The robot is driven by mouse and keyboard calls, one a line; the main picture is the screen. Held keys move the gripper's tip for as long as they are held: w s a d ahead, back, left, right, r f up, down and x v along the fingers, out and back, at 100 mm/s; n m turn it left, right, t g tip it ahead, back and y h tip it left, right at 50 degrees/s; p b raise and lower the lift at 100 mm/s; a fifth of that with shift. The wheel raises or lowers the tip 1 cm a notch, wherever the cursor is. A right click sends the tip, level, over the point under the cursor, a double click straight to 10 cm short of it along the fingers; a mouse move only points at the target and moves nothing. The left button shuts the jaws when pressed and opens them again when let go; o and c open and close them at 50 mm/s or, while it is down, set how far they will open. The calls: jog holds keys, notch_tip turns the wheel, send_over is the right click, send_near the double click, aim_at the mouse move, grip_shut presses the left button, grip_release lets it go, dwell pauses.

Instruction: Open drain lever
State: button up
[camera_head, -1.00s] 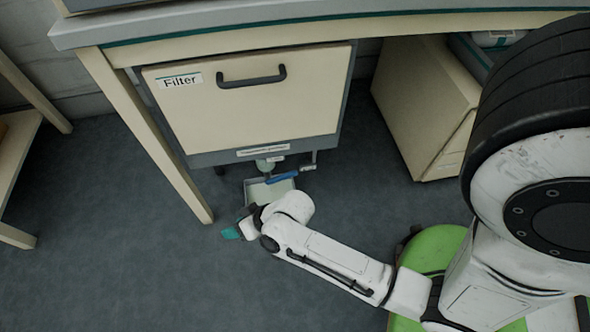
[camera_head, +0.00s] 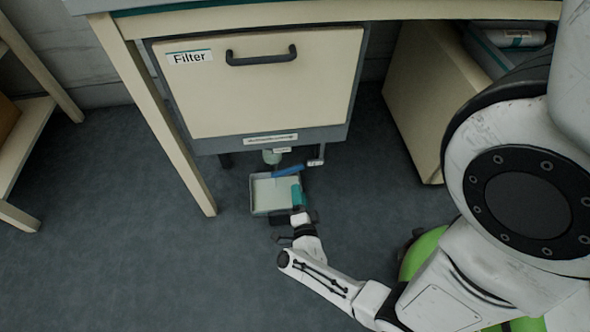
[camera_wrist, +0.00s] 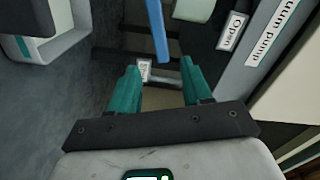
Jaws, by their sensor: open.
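The blue lever (camera_head: 288,171) sits under the front edge of the Filter cabinet, beside a pale green pipe fitting (camera_head: 271,157). It lies at a slant in the head view. In the wrist view the blue lever (camera_wrist: 158,32) shows as a bar near the top, ahead of the fingers, with the fitting (camera_wrist: 194,9) to its right. My gripper (camera_head: 296,194) is at the right side of the tray, just in front of and below the lever. In the wrist view my gripper (camera_wrist: 160,72) has its teal fingers apart with nothing between them. No contact with the lever shows.
A shallow tray (camera_head: 268,192) stands on the floor under the lever. The Filter cabinet (camera_head: 262,95) hangs low above it. An "Open" label (camera_wrist: 231,31) is right of the lever. A table leg (camera_head: 150,110) stands left and a beige cabinet (camera_head: 425,100) right.

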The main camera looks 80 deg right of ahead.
aim_at(295, 170)
jog(key=b+x, duration=0.3)
jog(key=x, duration=0.7)
jog(key=shift+d, duration=0.3)
grip_shut()
